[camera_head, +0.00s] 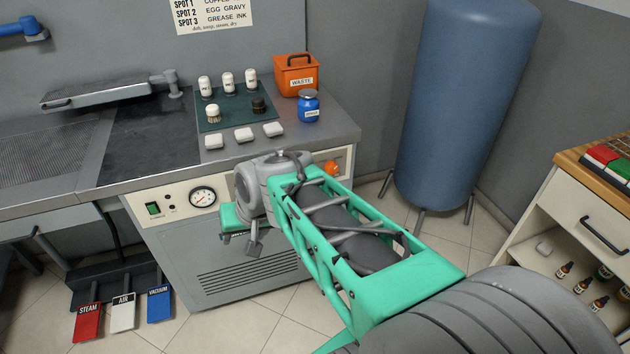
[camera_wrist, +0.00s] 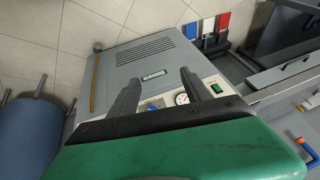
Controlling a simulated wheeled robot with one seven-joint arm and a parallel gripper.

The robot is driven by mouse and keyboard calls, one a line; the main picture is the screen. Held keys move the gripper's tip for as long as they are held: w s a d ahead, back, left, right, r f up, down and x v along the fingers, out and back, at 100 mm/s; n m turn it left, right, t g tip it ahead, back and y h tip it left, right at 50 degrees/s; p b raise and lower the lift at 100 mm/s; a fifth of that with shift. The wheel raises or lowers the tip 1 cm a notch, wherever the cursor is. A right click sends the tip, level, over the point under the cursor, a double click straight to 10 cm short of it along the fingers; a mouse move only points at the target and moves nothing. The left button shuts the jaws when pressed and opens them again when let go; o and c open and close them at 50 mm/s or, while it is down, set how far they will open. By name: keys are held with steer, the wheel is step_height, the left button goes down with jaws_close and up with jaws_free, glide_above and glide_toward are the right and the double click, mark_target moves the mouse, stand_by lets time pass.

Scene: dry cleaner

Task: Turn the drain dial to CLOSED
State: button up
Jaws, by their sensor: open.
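My gripper (camera_wrist: 160,77) is open and empty, its two dark fingers spread in front of the grey machine's front. In the head view, my gripper (camera_head: 240,238) is partly hidden by my wrist. The cream control panel (camera_head: 164,195) carries a green switch (camera_head: 153,210), a round gauge (camera_head: 203,197) and, right of my arm, an orange knob (camera_head: 332,168). In the wrist view, a small blue part (camera_wrist: 152,107) shows on the panel between the fingers, near the gauge (camera_wrist: 182,99). I cannot read any drain marking or dial setting, and my arm hides the panel's middle.
The counter above holds an orange waste bin (camera_head: 297,77), a blue jar (camera_head: 308,106) and several white bottles. Three pedals, including a red one (camera_head: 88,322), lie at lower left. A blue tank (camera_head: 463,95) stands right of the machine. Floor in front is clear.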

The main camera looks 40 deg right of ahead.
steer(key=shift+o, duration=0.3)
steer(key=w+d+f+m+t+b, duration=0.1)
steer(key=w+d+f+m+b, duration=0.3)
steer(key=w+f, duration=0.3)
steer(key=shift+w+d+f+t+y, duration=0.35)
steer(key=shift+w+d+t+y, duration=0.05)
steer(key=shift+d, duration=0.3)
steer(key=w+d+f+m+t+b, duration=0.3)
steer(key=w+d+f+m+b, duration=0.15)
steer(key=d, duration=0.25)
steer(key=m+t+h+b, duration=0.5)
steer(key=m+t+b, duration=0.25)
steer(key=m, duration=0.95)
glide_toward(333, 170)
steer(key=w, duration=0.4)
steer(key=w+d, duration=0.1)
steer(key=w, duration=0.3)
steer(key=shift+d+f, duration=0.2)
steer(key=shift+d, duration=0.05)
steer(key=shift+w+r, duration=0.1)
steer(key=shift+w, duration=0.1)
steer(key=shift+c, duration=0.2)
